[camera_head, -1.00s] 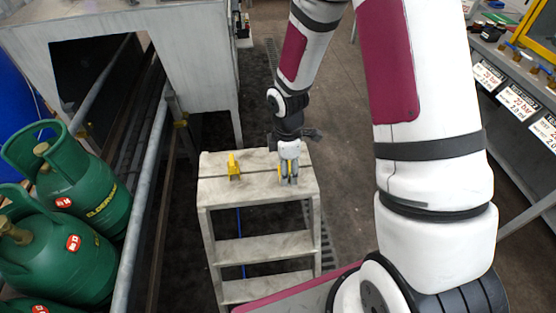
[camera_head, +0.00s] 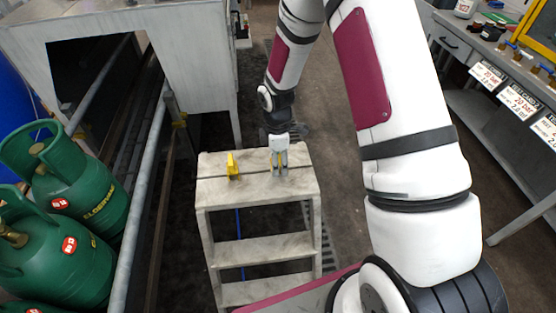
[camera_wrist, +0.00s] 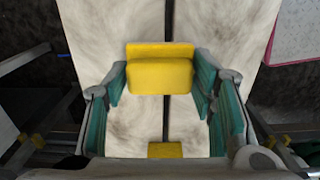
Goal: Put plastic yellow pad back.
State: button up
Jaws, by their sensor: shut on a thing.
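A yellow pad (camera_wrist: 160,72) is between my gripper's fingertips (camera_wrist: 162,85) in the wrist view, with both fingers at its sides. My gripper (camera_head: 279,168) is shut on the pad, low over the right part of the grey step stool's top (camera_head: 255,193). In the head view the fingers hide the pad. I cannot tell whether the pad touches the stool. A second yellow piece (camera_head: 232,166) stands on the stool's top, left of my gripper. A yellow piece (camera_wrist: 165,150) also shows at the wrist view's lower middle.
Green gas cylinders (camera_head: 75,195) stand at the left behind a metal rail (camera_head: 140,185). A grey metal housing (camera_head: 190,70) is behind the stool. A workbench with price-like labels (camera_head: 520,102) is at the right. Floor right of the stool is clear.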

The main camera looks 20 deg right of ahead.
jog(key=o, duration=1)
jog(key=shift+f, duration=0.1)
